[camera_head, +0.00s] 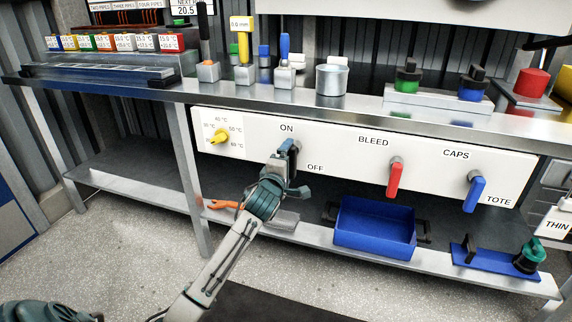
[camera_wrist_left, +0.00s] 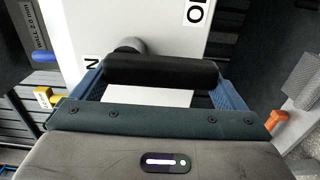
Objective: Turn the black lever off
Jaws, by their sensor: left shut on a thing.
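The black lever is on the white control panel (camera_head: 340,157), between the printed words ON and OFF. My left gripper (camera_head: 290,168) is at the lever and covers most of it in the head view. In the left wrist view the black lever (camera_wrist_left: 160,73) lies across between the two blue fingers of my left gripper (camera_wrist_left: 160,88), which is shut on it. The lever's grey pivot (camera_wrist_left: 130,45) shows behind it, near the N of ON. The lever's exact angle is hard to tell in the head view. My right gripper is not in view.
A yellow knob (camera_head: 219,137) is left on the panel; a red lever (camera_head: 394,178) and a blue lever (camera_head: 474,192) are to the right. A blue tote (camera_head: 372,247) and an orange-handled tool (camera_head: 222,204) lie on the shelf below. The steel counter (camera_head: 350,106) overhangs the panel.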

